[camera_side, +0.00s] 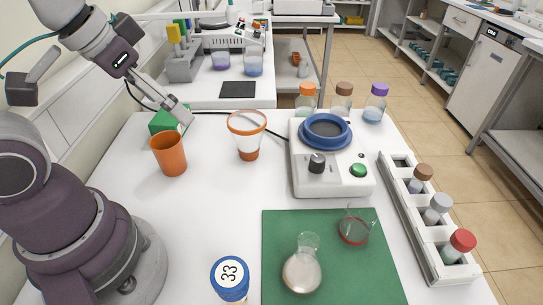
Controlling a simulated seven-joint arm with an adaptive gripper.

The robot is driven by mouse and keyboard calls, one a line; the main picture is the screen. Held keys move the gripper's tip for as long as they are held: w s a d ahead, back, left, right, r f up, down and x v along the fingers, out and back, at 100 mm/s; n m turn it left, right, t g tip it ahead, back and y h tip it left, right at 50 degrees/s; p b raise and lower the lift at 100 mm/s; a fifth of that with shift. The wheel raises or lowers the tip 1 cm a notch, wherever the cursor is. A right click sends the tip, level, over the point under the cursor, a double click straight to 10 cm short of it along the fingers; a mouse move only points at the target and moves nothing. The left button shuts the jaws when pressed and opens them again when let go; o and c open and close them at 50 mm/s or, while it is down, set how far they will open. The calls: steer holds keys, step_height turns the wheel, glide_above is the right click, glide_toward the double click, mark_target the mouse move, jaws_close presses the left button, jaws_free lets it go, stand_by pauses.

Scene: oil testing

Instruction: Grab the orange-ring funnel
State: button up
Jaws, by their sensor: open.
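The orange-ring funnel (247,139) stands upright on the white table, left of the hot-plate device. It has a pale clear body, an orange rim and an orange lower part. My gripper (183,114) is open and empty, to the left of the funnel and apart from it. It hangs over the table beside a green box (162,122) and behind a solid orange cup (169,155). The gripper's fingertips are small in this view.
A device with a blue ring (326,131) stands right of the funnel. A green mat (285,225) holds a flask (302,272) and a red-ringed beaker (355,232). A rack (402,210) of capped bottles is at right. Capped bottles (342,97) stand behind. Table between cup and mat is clear.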

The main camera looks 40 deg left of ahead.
steer(key=o, duration=0.3)
